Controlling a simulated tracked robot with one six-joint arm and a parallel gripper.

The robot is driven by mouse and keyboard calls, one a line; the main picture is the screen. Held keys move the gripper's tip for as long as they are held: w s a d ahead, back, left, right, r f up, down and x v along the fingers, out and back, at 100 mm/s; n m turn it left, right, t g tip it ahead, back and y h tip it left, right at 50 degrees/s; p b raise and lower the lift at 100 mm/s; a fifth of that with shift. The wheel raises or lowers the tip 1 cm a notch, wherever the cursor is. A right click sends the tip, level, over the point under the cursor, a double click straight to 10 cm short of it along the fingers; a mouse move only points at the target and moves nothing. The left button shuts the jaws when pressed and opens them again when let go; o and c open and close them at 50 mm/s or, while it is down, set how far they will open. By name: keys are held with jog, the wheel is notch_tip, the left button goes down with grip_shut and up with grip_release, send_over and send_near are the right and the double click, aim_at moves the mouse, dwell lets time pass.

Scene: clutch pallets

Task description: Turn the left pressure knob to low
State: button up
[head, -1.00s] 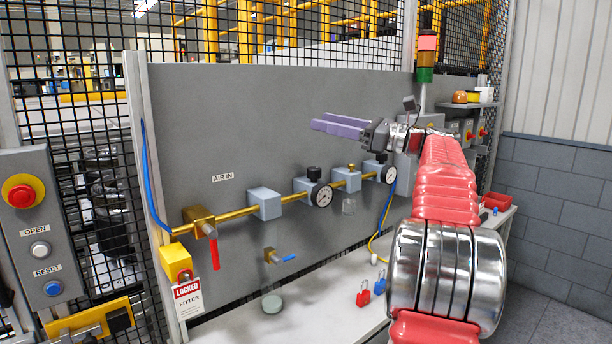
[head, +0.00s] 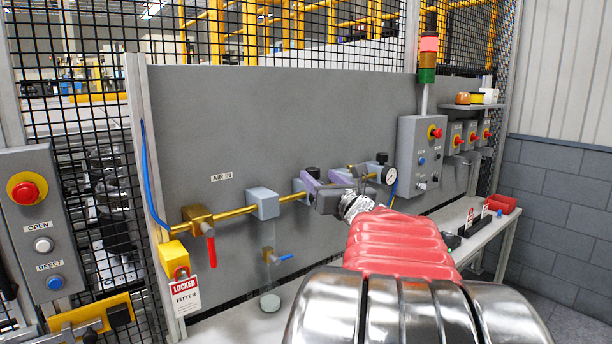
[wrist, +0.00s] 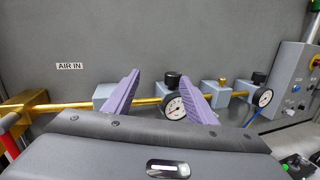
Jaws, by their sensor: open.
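The left pressure knob (head: 313,171) is a black cap on the left grey regulator of the brass air line. In the wrist view the knob (wrist: 172,79) stands above a round white gauge (wrist: 175,107). My gripper (head: 325,176) is open, with its purple fingers reaching toward the left regulator. In the wrist view my gripper (wrist: 160,76) has one finger on each side of the knob, the right finger closer to it. I see nothing held, and cannot tell whether a finger touches the knob. In the head view my fingers hide most of the regulator and its gauge.
A second black knob (head: 382,157) and gauge (head: 389,175) sit to the right. The control box (head: 420,155) is farther right. The red valve lever (head: 210,250) hangs at the left, near a padlock tag (head: 186,297). The panel above the pipe is clear.

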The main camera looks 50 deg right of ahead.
aim_at(315, 176)
jog(key=d+f+g, duration=0.1)
jog(key=s+d+f+h, duration=0.1)
jog(key=f, duration=0.1)
jog(key=shift+s+f+g, duration=0.1)
jog(key=shift+g, duration=0.3)
jog(key=x, duration=1.3)
jog(key=shift+w+d, duration=0.2)
jog(key=shift+w, duration=0.15)
jog(key=shift+c, duration=0.4)
